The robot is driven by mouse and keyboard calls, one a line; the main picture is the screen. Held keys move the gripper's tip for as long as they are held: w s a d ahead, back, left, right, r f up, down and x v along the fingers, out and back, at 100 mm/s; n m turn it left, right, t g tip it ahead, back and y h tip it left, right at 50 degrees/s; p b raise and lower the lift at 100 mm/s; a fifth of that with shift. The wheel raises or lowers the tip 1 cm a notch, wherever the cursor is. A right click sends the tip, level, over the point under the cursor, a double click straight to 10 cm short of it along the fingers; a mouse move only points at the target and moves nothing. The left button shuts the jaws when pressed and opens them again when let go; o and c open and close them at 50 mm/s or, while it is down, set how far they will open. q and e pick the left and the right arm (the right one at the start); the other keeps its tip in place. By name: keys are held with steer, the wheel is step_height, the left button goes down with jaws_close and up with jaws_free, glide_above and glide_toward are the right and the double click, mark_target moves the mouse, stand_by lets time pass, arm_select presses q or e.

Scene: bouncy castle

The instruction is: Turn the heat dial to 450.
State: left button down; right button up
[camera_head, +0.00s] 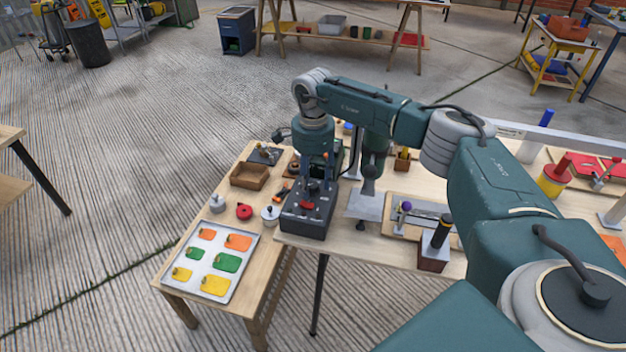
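A dark box-shaped unit (303,222) stands at the front left corner of the light wood table. Its sloping top carries a small red part (307,204) and a few tiny pale marks. I cannot tell for sure which part is the heat dial, and no number can be read. My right gripper (314,186) comes down from above and points at the top of the unit, close behind the red part. Its fingers are small and dark against the unit, so I cannot tell whether they touch it or how far apart they are. My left gripper is out of view.
On the left, a lower table holds a white tray (184,286) of coloured tags, a wooden box (238,176), a red round piece (244,211) and pale metal pots. A black-handled tool in a wooden block (433,262) stands right of the unit. My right arm covers much of the table.

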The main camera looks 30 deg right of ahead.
jaws_close()
